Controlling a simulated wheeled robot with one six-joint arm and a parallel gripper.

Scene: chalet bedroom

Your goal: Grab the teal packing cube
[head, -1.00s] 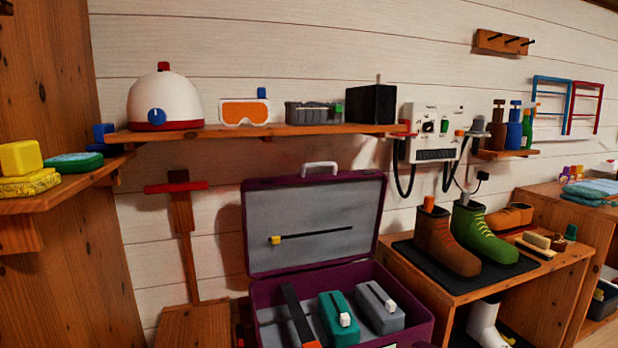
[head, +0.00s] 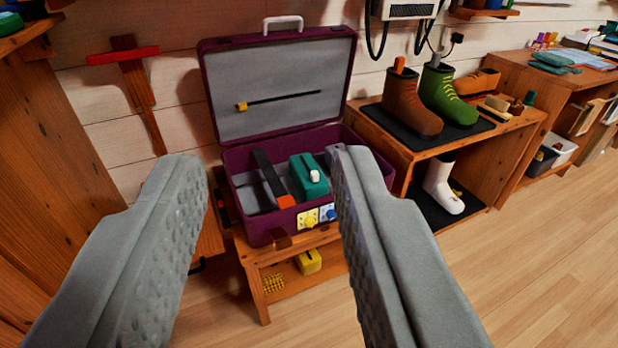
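The teal packing cube (head: 307,180) has a white pull on top and sits inside the open purple suitcase (head: 262,230). A grey packing cube (head: 335,152) is to its right, mostly hidden behind my right finger. A black strap with an orange end (head: 268,178) lies to the left of the teal cube. My gripper (head: 262,185) is open and empty, its two grey padded fingers wide apart in the foreground. The suitcase and teal cube show between the fingers, farther away and not touched.
The suitcase stands on a low wooden bench (head: 300,255) with its lid (head: 285,85) raised at the back. A boot shelf (head: 470,150) with brown, green and white boots stands close on the right. Wooden floor (head: 540,260) is clear at the front right.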

